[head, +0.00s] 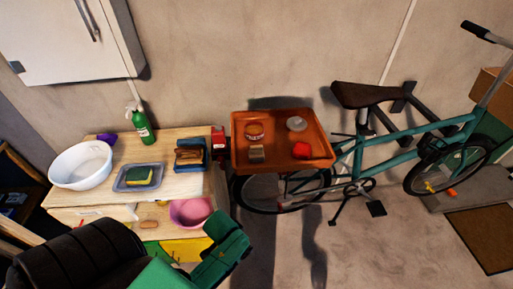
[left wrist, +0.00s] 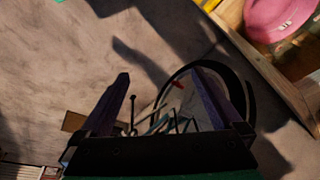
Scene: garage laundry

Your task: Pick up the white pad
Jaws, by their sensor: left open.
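A pale round item (head: 297,123), possibly the white pad, lies in the right rear part of an orange-brown tray (head: 240,165). I cannot tell from its shape that it is a pad. In the left wrist view my left gripper (left wrist: 162,95) is open, its two dark purple fingers apart with nothing between them. In the head view my green left arm comes in low, in front of the wooden table and short of the tray; the fingers are hidden there. My right gripper is not in view.
The tray also holds a round orange-and-white item (head: 254,131), a grey block (head: 256,153) and a red item (head: 301,151). A teal bicycle (head: 400,142) stands right of it. The wooden table (head: 184,185) bears a white basin (head: 80,166).

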